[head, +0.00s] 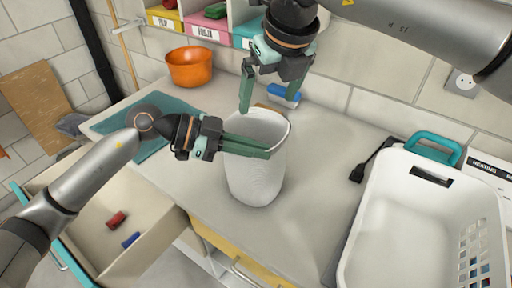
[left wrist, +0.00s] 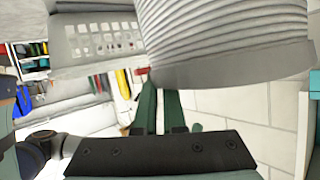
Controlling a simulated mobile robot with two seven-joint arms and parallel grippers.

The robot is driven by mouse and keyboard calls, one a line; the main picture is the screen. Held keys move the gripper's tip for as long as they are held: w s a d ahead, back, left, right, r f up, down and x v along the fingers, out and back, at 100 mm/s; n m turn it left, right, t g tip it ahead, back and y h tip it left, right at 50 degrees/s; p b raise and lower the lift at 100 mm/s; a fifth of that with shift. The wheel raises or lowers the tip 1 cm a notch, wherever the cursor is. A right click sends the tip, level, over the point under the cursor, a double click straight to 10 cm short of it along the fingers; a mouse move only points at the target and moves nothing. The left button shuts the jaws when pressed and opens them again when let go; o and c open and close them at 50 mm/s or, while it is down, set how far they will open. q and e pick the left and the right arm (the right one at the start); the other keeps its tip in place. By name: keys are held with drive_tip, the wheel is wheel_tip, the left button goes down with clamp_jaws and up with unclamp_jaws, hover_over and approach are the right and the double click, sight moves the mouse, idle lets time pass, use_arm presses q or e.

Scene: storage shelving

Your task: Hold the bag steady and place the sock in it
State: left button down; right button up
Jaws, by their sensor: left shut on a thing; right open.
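The bag (head: 255,180) is a pale, ribbed, open-topped cylinder standing on the counter, and its ribbed side fills the top of the left wrist view (left wrist: 225,45). My left gripper (head: 246,145) reaches in from the left and is shut on the bag's near rim. Its green fingers (left wrist: 160,110) also show in the left wrist view. My right gripper (head: 270,95) points down above the far rim of the bag, open, with nothing visible between its fingers. I cannot make out a sock in either view, and the bag's bottom is hidden.
A white laundry basket (head: 385,225) stands on the right, with a dark brush (head: 372,160) beside it. An orange bowl (head: 190,67) and a blue object (head: 284,95) are at the back. An open drawer (head: 110,225) juts out at lower left. Counter between bag and basket is clear.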

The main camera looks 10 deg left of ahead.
use_arm(q)
drive_tip(key=c, duration=0.9)
unclamp_jaws()
drive_tip(key=shift+a, duration=0.1)
drive_tip(key=v, duration=1.1)
drive_tip(key=shift+s+a+r, duration=0.1)
drive_tip(key=shift+a+r, duration=0.05)
drive_tip(key=shift+a, duration=0.2)
